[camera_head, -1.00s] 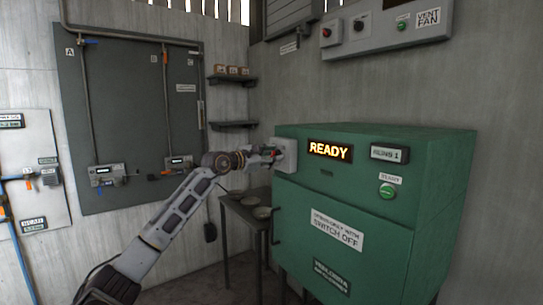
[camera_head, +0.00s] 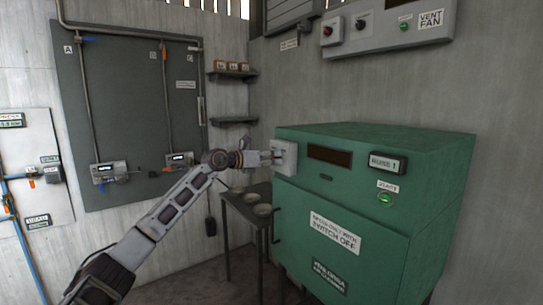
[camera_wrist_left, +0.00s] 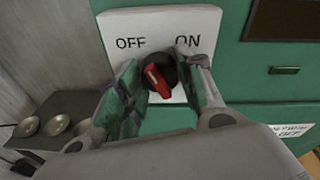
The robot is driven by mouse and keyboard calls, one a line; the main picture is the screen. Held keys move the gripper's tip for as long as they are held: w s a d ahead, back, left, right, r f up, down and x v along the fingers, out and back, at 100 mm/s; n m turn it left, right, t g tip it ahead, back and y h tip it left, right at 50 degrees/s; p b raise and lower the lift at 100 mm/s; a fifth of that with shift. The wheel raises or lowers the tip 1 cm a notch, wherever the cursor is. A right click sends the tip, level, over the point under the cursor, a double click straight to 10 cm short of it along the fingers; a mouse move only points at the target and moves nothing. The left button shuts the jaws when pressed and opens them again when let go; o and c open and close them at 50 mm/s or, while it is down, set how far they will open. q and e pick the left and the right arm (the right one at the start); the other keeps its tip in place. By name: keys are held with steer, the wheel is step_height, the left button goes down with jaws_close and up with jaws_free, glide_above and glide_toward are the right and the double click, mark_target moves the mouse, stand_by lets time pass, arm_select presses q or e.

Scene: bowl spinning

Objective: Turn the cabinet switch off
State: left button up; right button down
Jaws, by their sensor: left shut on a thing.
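The cabinet (camera_head: 340,200) is a green metal box. Its switch has a white plate (camera_head: 288,158) at the cabinet's upper left corner, partly behind my gripper. In the left wrist view the plate (camera_wrist_left: 148,28) reads OFF at left and ON at right. The black rotary knob with a red handle (camera_wrist_left: 157,80) is below the words, its upper end leaning left toward OFF. My left gripper (camera_head: 270,158) is at the plate. In the wrist view its fingers (camera_wrist_left: 160,68) are on both sides of the knob, shut on it. The display (camera_head: 330,155) is dark. My right gripper is not in view.
A small dark table (camera_head: 232,205) with several bowls (camera_head: 262,210) stands left of the cabinet. A grey panel (camera_head: 125,120) and shelves (camera_head: 233,121) are on the back wall. A vent fan box (camera_head: 385,30) hangs above the cabinet.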

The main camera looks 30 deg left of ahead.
arm_select(q)
steer(key=shift+a+n+h+p, duration=0.1)
steer(key=shift+n+h+p, duration=0.3)
steer(key=shift+n+p, duration=1.05)
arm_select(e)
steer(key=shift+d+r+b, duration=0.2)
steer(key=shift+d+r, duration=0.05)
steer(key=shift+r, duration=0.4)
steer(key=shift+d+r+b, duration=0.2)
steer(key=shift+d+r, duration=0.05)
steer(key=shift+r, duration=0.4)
arm_select(q)
steer(key=shift+n, duration=0.35)
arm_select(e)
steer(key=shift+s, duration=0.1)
arm_select(q)
steer(key=o, duration=0.9)
steer(key=shift+c, duration=0.2)
steer(key=shift+o, duration=0.8)
steer(key=v, duration=1.1)
steer(key=shift+s+a+r+g, duration=0.15)
steer(key=shift+s+g, duration=0.1)
steer(key=shift+g, duration=0.05)
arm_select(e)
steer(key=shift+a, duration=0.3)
